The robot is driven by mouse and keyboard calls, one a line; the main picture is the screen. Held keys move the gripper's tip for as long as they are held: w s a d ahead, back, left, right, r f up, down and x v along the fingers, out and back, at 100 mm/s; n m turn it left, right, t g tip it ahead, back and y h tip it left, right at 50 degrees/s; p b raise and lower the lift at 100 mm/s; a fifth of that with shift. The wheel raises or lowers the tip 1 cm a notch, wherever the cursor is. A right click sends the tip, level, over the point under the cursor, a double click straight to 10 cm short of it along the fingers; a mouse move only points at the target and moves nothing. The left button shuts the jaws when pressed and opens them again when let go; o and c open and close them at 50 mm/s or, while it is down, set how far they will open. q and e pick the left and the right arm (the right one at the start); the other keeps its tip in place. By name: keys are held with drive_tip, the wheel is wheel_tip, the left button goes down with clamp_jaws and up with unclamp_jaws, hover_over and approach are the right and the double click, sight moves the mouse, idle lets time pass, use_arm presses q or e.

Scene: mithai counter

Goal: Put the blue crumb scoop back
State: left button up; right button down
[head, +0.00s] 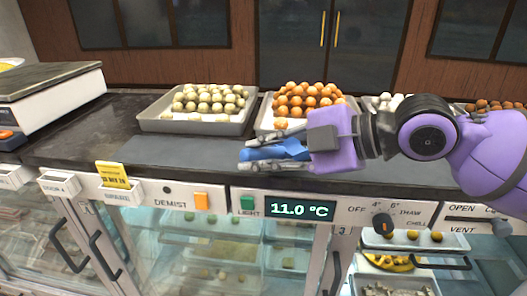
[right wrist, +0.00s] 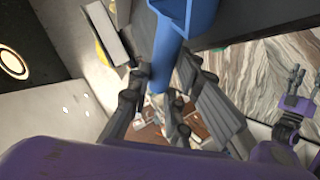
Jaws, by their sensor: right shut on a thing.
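The blue crumb scoop (head: 262,153) is in my right gripper (head: 275,152), above the front of the dark counter in the head view. My right gripper is shut on it, with the purple arm coming in from the right. In the right wrist view the scoop's blue handle (right wrist: 167,60) runs between the fingers of the right gripper (right wrist: 160,85), and its wider end is cut off at the top edge. I cannot tell whether the scoop touches the counter. My left gripper (right wrist: 298,88) shows small at the right of the right wrist view, with its fingers apart.
A tray of pale green sweets (head: 160,124) and a tray of orange sweets (head: 266,113) stand behind the scoop. A scale (head: 45,105) is at the left. The counter's front panel holds an orange switch, a green switch and a temperature display (head: 300,210). Bare counter (head: 90,140) lies left of the trays.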

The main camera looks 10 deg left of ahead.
drive_tip(key=c, duration=1.6)
unclamp_jaws()
use_arm(q)
drive_tip(key=shift+s+f, duration=0.3)
drive_tip(key=shift+s, duration=0.3)
drive_tip(key=shift+w, duration=0.2)
use_arm(e)
drive_tip(key=shift+d, duration=0.15)
drive_tip(key=shift+s+d+r, duration=0.1)
drive_tip(key=shift+d, duration=0.25)
use_arm(q)
drive_tip(key=shift+s+a+f+b, duration=0.15)
drive_tip(key=shift+a+f+b, duration=0.1)
drive_tip(key=shift+f+b, duration=0.5)
use_arm(e)
drive_tip(key=v, duration=1.1)
drive_tip(key=shift+s+r, duration=0.1)
use_arm(q)
drive_tip(key=shift+r, duration=0.1)
